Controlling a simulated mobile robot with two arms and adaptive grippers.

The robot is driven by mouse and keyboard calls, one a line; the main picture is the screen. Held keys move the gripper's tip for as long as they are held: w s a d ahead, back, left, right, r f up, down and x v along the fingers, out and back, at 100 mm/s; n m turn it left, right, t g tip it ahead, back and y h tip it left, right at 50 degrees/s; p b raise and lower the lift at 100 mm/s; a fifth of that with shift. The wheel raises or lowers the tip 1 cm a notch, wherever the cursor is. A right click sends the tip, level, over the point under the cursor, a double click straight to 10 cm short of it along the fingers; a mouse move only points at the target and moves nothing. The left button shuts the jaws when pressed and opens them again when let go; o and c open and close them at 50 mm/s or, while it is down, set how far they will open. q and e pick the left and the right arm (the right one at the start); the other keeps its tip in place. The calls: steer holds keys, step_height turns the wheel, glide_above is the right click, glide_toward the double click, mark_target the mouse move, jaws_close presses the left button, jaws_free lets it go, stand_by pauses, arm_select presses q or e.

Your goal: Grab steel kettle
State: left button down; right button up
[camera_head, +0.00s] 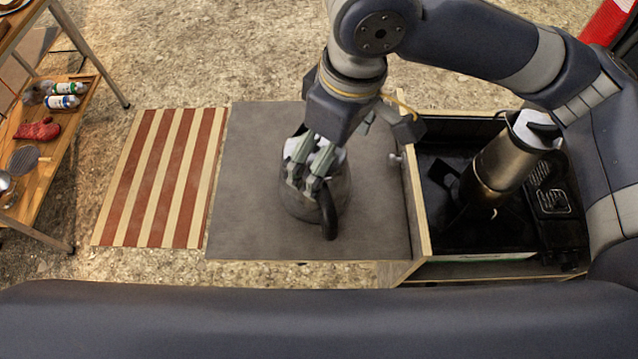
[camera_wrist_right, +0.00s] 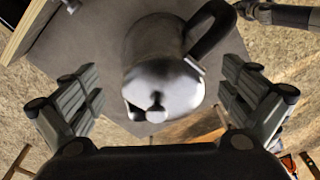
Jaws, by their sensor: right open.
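The steel kettle (camera_head: 333,196) stands on a grey board in the middle of the head view, with its black handle (camera_head: 328,216) toward the bottom of the picture. My right gripper (camera_head: 307,178) is above the kettle and hides part of its top. In the right wrist view the kettle (camera_wrist_right: 160,75) lies between the spread fingers of my right gripper (camera_wrist_right: 163,105), its black handle at the upper right. The fingers are open and apart from the kettle's sides in that view. My left gripper is not in view.
A red-and-cream striped mat (camera_head: 150,180) lies left. A wooden shelf (camera_head: 45,170) with bottles stands at far left.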

steer(key=f, duration=0.4)
steer(key=shift+w+a+f+p, duration=0.15)
steer(key=shift+a+f+p, duration=0.1)
steer(key=shift+a+p, duration=0.1)
steer(key=shift+f, duration=0.25)
steer(key=shift+c, duration=1.1)
steer(key=c, duration=0.9)
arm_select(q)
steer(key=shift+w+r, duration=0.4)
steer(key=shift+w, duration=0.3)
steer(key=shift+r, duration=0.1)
arm_select(e)
steer(key=shift+r, duration=0.1)
